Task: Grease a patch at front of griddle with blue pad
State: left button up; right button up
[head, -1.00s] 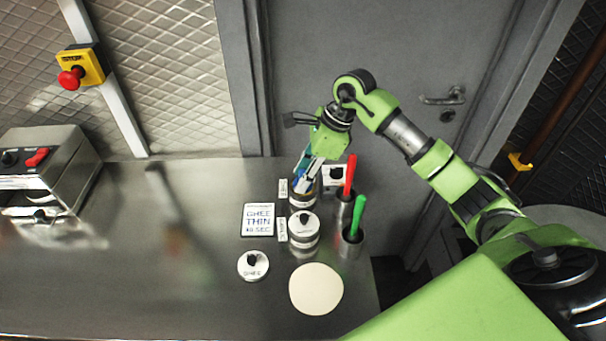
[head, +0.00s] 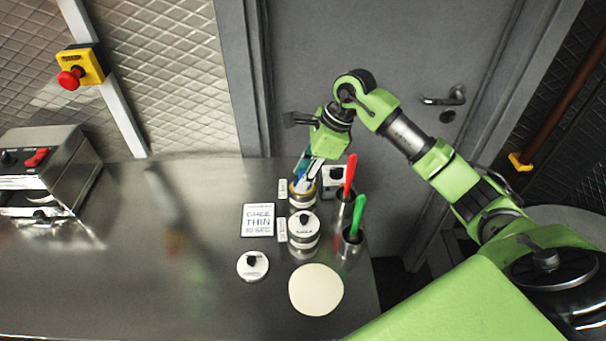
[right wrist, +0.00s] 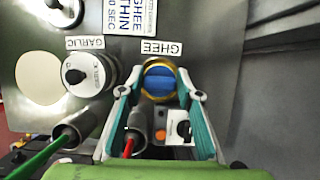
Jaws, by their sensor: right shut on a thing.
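My right gripper (head: 306,174) points down over the open ghee pot (head: 302,202), which has a gold rim. It is shut on the blue pad (head: 300,179). In the right wrist view the blue pad (right wrist: 160,82) shows between the two fingers, within the outline of the pot's gold rim (right wrist: 158,62). I cannot tell how deep it sits or whether it touches the ghee. A steel appliance (head: 48,170) with a red knob stands at the left; I cannot tell whether it is the griddle. My left gripper is not in view.
Close to the pot are a lidded garlic pot (head: 303,232), holders with a red handle (head: 349,172) and a green handle (head: 358,215), and a small white box (head: 333,177). A ghee sign (head: 258,220), a loose lid (head: 253,265) and a pale disc (head: 316,290) lie nearby. The counter's middle is clear.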

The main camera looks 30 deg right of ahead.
jog(key=shift+s, duration=0.1)
jog(key=shift+r+p, duration=0.55)
jog(key=shift+r, duration=0.3)
jog(key=shift+r+p, duration=1.3)
jog(key=shift+r, duration=1.3)
